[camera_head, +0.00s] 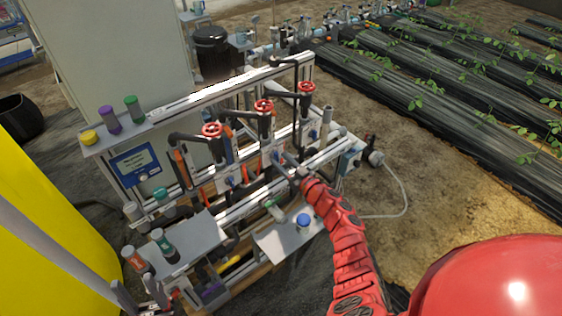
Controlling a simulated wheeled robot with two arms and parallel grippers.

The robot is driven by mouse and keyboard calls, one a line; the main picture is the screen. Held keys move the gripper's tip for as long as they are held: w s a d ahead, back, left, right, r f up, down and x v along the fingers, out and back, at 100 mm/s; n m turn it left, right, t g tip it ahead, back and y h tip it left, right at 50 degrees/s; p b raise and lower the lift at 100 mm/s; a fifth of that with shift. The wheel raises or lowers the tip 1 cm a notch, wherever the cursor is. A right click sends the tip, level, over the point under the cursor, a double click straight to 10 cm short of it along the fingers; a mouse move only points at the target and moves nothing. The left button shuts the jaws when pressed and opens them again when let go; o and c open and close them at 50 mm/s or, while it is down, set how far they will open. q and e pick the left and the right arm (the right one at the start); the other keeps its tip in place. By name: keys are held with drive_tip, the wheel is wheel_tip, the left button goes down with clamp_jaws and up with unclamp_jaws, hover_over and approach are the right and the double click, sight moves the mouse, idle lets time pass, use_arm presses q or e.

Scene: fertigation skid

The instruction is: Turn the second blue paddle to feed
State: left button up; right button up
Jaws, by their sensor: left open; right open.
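The fertigation skid carries a row of red handwheels with blue paddles on the panel beneath them. The second blue paddle (276,157) is small and partly crowded by my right gripper. The first blue paddle (229,182) is to its left, and the third blue paddle (313,134) is to its right. My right gripper (289,167) is open, with its fingertips close to the second paddle; I cannot tell whether they touch it. My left gripper (140,293) is open and empty at the lower left, away from the paddles. The paddles' exact angles are too small to read.
Red handwheels (264,106) stand above the paddles. A grey shelf (186,250) with bottles and a pale tray (283,241) with a blue-capped jar (303,222) are in front. A yellow tank (45,240) is at the left. Planted beds (450,90) lie beyond, right.

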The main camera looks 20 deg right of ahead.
drive_tip(key=shift+w+a, duration=0.15)
drive_tip(key=shift+w, duration=0.15)
clamp_jaws()
idle(0.5)
drive_tip(key=n+b, duration=0.2)
drive_tip(key=n, duration=0.2)
drive_tip(key=shift+f, duration=0.15)
drive_tip(key=shift+a+n+b, duration=0.1)
drive_tip(key=shift+n+b, duration=1.3)
drive_tip(key=shift+n, duration=1.1)
